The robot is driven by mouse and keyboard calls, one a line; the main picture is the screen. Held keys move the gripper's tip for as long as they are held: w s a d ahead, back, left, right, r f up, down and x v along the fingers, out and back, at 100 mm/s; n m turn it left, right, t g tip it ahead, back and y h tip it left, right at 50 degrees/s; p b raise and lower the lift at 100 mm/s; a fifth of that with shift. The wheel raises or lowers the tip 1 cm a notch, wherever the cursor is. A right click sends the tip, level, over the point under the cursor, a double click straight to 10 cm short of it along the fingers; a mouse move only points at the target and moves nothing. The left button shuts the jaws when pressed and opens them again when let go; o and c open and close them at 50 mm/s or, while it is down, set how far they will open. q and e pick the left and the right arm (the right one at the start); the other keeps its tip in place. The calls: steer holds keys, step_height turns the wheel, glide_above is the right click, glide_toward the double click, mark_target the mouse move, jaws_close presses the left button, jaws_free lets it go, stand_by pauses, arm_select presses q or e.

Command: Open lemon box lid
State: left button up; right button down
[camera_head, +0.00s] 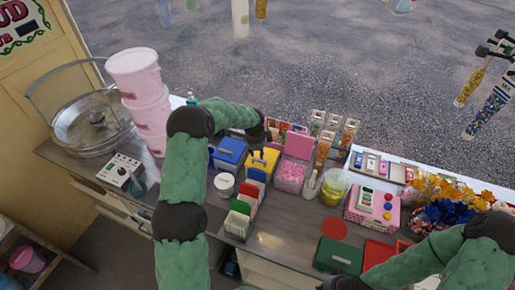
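The lemon box appears to be the yellow box (272,158) in the middle of the counter, between a blue box and a pink box. Its lid looks down, though my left gripper covers part of it. My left gripper (258,155) points down right over the yellow box, at or just above its top. Its fingers are too small to tell if they touch the lid or how far apart they are. My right arm comes in from the lower right, and its gripper end is at the bottom edge, too cut off to read.
The blue box (231,150) is shut. The pink box (291,177) has its lid (299,145) raised. Coloured card holders (240,212) and a white tub (224,184) stand in front. Clear sweet tubes (350,130) stand behind, pink buckets (148,105) at left.

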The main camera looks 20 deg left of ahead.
mark_target(259, 160)
arm_select(q)
steer(key=f, duration=0.1)
steer(key=f+b, duration=0.1)
steer(key=f, duration=0.1)
steer(key=w+f+b, duration=0.1)
steer(key=f, duration=0.1)
steer(key=shift+a+f, duration=0.1)
steer(key=shift+f, duration=0.15)
steer(key=shift+s+d+f+b, duration=0.2)
steer(key=shift+s+f+b, duration=0.15)
steer(key=shift+f+b, duration=0.4)
steer(key=shift+s+f+b, duration=0.1)
steer(key=shift+f+b, duration=0.15)
steer(key=shift+b, duration=0.05)
steer(key=shift+w+a+f, duration=0.1)
steer(key=shift+w+f, duration=0.35)
steer(key=shift+w, duration=0.2)
steer(key=shift+w+a, duration=0.1)
steer(key=shift+w, duration=0.1)
steer(key=shift+s+r, duration=0.1)
steer(key=shift+r, duration=0.2)
steer(key=shift+c, duration=0.4)
steer(key=shift+s+r, duration=0.1)
steer(key=shift+c, duration=1.4)
steer(key=shift+r, duration=0.1)
